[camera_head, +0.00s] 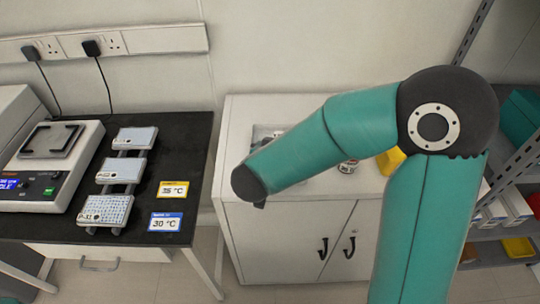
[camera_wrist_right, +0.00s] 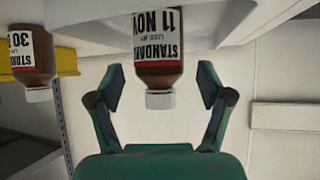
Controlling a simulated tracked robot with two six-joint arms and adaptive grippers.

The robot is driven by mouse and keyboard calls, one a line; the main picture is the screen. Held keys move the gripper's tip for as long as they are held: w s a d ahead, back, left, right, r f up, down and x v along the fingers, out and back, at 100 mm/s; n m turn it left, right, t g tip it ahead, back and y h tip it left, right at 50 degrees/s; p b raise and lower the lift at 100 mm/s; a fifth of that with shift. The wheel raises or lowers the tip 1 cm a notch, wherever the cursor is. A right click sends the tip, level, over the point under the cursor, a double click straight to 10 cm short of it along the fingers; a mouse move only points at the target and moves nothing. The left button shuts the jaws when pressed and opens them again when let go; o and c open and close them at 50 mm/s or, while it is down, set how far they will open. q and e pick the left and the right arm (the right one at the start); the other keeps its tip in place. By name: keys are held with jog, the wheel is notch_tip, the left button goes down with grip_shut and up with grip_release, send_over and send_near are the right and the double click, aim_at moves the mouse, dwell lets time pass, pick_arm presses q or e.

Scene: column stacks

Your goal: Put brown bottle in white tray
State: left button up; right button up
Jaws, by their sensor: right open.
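In the right wrist view, which is upside down, a brown bottle (camera_wrist_right: 158,60) with a white cap and a label reading "STANDARD 11 NOV" stands between the spread fingers of my right gripper (camera_wrist_right: 160,84). The fingers are open with a gap on each side of it. A second brown bottle (camera_wrist_right: 32,60) with a white cap is at the left of that view. In the head view my right arm covers much of the white cabinet top. A pale, tray-like shape (camera_head: 264,133) shows partly behind the arm; I cannot tell if it is the white tray. My left gripper is out of view.
A yellow container (camera_head: 391,160) is partly hidden behind my right arm. The white cabinet (camera_head: 275,245) has two dark handles. A black bench (camera_head: 140,205) at left holds a scale (camera_head: 45,165), several white plates and two temperature cards. A metal shelf rack stands at right.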

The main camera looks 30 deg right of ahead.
jog(key=p+v, duration=0.1)
jog(key=v, duration=0.8)
jog(key=shift+s+a+r, duration=0.15)
jog(key=shift+s+r, duration=0.1)
